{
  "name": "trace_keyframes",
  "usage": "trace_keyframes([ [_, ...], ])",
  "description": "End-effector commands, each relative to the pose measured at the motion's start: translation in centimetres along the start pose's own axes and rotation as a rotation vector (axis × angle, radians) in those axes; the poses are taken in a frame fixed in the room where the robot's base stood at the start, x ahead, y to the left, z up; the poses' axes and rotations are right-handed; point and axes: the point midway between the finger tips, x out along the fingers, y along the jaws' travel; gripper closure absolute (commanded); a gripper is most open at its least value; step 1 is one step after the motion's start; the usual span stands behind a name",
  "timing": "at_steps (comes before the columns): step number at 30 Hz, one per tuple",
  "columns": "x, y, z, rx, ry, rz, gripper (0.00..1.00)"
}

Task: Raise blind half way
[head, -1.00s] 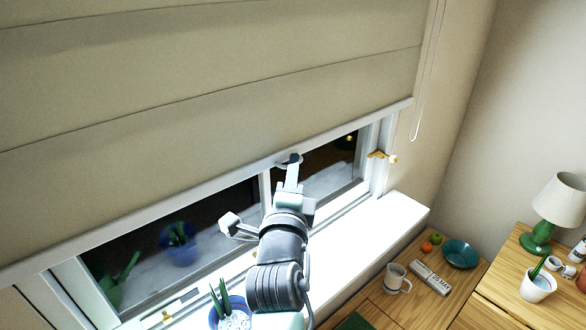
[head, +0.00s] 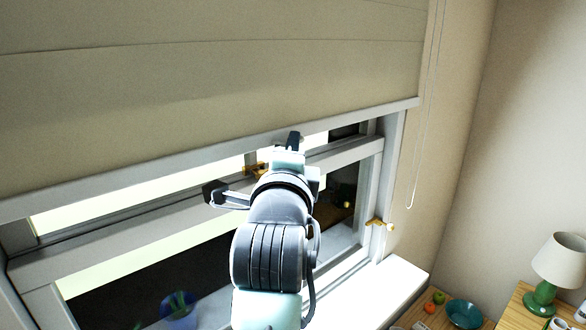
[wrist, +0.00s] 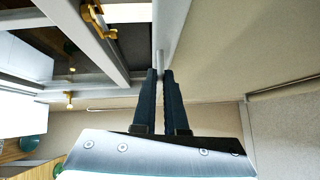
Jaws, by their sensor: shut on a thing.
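The beige blind (head: 230,90) fills the upper part of the head view, with a pale rail (head: 150,166) along its lower edge. Below it the window's middle bar and panes show. My gripper (head: 293,140) is at this rail, right of its middle. The blind's cloth (wrist: 245,45) spreads to the right of the fingers there. In the head view the exact contact is partly hidden by my fingers.
A thin pull cord (head: 425,110) hangs at the blind's right. A brass window latch (head: 258,168) is beside my gripper, and a brass catch (head: 378,223) is on the right frame. The white sill (head: 385,285) lies below. A green lamp (head: 555,270) stands at the lower right.

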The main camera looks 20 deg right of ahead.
Motion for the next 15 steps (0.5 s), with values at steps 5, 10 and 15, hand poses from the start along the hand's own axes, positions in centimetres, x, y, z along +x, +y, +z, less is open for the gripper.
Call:
trace_keyframes([
  [5, 0.09, -1.29, 0.17, 0.000, -0.001, -0.002, 1.00],
  [10, 0.10, -1.34, 0.16, 0.000, 0.000, -0.001, 1.00],
  [15, 0.11, -1.28, 0.15, 0.000, 0.000, -0.001, 1.00],
])
